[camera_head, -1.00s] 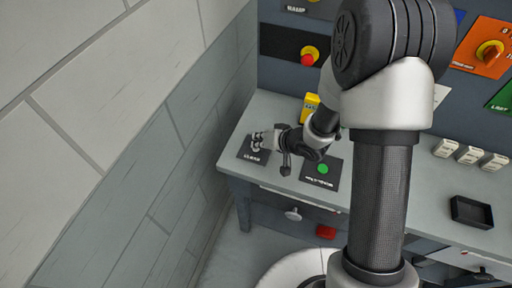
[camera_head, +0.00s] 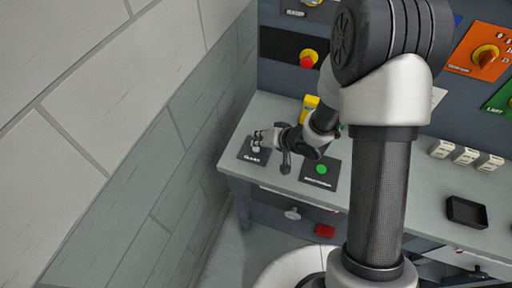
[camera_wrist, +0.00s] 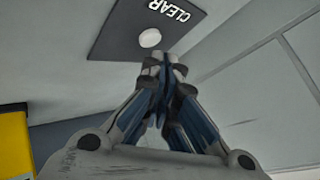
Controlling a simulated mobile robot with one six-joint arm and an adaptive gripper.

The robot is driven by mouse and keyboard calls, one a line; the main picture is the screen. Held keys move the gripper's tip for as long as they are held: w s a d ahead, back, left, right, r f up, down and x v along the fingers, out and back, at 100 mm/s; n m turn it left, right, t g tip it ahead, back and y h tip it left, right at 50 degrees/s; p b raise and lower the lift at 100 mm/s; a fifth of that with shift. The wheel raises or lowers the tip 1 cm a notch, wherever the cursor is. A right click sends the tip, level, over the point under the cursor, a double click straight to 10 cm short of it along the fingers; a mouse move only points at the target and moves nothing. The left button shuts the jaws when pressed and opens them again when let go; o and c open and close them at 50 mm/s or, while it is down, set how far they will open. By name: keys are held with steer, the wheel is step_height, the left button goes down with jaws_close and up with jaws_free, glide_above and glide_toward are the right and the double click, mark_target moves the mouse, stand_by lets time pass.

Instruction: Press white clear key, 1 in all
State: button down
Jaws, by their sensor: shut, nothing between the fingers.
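The white clear key (camera_wrist: 150,38) is a small round button on a dark plate (camera_wrist: 118,32) lettered CLEAR, seen in the wrist view. The plate also shows in the head view (camera_head: 246,157), at the left end of the grey bench. My gripper (camera_wrist: 166,60) is shut and empty. In the wrist view its fingertips are just below the key in the picture and do not cover it; I cannot tell the exact gap. In the head view my gripper (camera_head: 258,141) is over the plate, and the key cannot be told apart from the fingertips.
A plate with a green button (camera_head: 321,169) is right of the gripper on the bench (camera_head: 400,185). A yellow block (camera_head: 309,107) stands behind my arm; it also shows in the wrist view (camera_wrist: 15,145). A black tray (camera_head: 467,212) sits at the right. A wall (camera_head: 130,160) closes off the left.

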step_height(320, 180, up, 5)
steer(key=p, duration=0.5)
steer(key=shift+r+p, duration=0.1)
steer(key=shift+p, duration=0.2)
stand_by(0.5)
